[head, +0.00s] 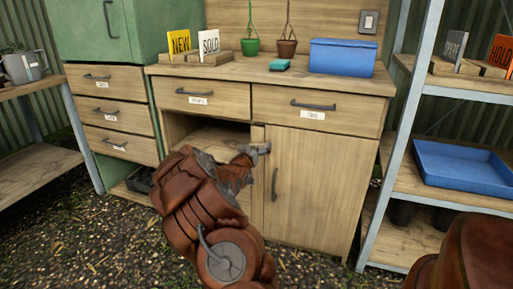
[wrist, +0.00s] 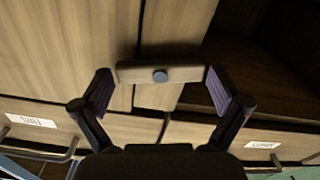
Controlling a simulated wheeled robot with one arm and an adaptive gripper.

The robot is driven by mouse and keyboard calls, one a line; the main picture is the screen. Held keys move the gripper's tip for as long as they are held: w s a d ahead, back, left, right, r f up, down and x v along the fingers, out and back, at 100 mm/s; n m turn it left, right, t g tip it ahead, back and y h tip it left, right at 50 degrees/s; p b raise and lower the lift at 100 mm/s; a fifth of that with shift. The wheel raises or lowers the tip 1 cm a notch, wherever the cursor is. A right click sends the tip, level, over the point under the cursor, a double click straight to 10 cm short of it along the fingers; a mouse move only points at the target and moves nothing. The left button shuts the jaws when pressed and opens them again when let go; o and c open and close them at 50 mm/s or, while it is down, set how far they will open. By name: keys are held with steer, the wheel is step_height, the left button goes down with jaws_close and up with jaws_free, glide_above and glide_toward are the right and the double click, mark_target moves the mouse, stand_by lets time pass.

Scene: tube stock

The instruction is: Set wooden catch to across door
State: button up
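The wooden catch (wrist: 185,73) is a short pale bar on a dark round pivot, just below the drawers. It lies about level in the wrist view, with one end over the edge of the closed cupboard door (wrist: 75,45). In the head view the catch (head: 264,149) shows by my gripper tip, and the door (head: 315,190) is to its right. My gripper (wrist: 161,88) is open, with one finger by each end of the catch. I cannot tell whether the fingers touch it. My arm hides part of the cabinet in the head view.
Two drawers (head: 205,99) with handles sit above the catch. An open compartment (head: 205,137) is left of the door. A metal shelf with a blue tray (head: 465,168) stands at right.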

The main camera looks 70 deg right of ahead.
steer(key=c, duration=0.7)
steer(key=shift+r+p, duration=0.15)
steer(key=shift+p, duration=0.25)
steer(key=shift+m+p, duration=0.5)
steer(key=shift+p, duration=0.1)
steer(key=shift+m+p, duration=0.35)
steer(key=shift+m, duration=0.55)
steer(key=o, duration=0.8)
